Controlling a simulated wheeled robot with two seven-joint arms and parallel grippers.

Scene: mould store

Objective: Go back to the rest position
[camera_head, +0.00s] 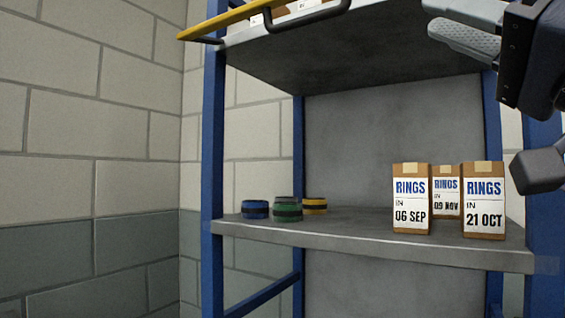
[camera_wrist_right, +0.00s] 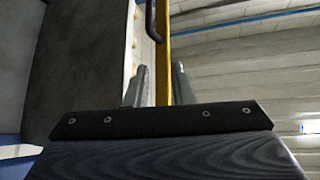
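My right gripper (camera_head: 440,17) is at the upper right of the head view, in front of the upper shelf and above the level of the boxes. Its two grey fingers are apart, and I see nothing held. In the right wrist view the fingers (camera_wrist_right: 158,85) stand apart with a yellow bar (camera_wrist_right: 162,50) showing between them. In the head view the yellow bar (camera_head: 225,20) lies well to the left of the fingers, apart from them. My left gripper is not in view.
A blue-posted rack has a grey lower shelf (camera_head: 350,225) holding three RINGS boxes (camera_head: 411,200) and several coloured rings (camera_head: 288,212). The upper shelf (camera_head: 330,50), with a black handle (camera_head: 305,20), is close to my right gripper. A block wall (camera_head: 90,130) stands left.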

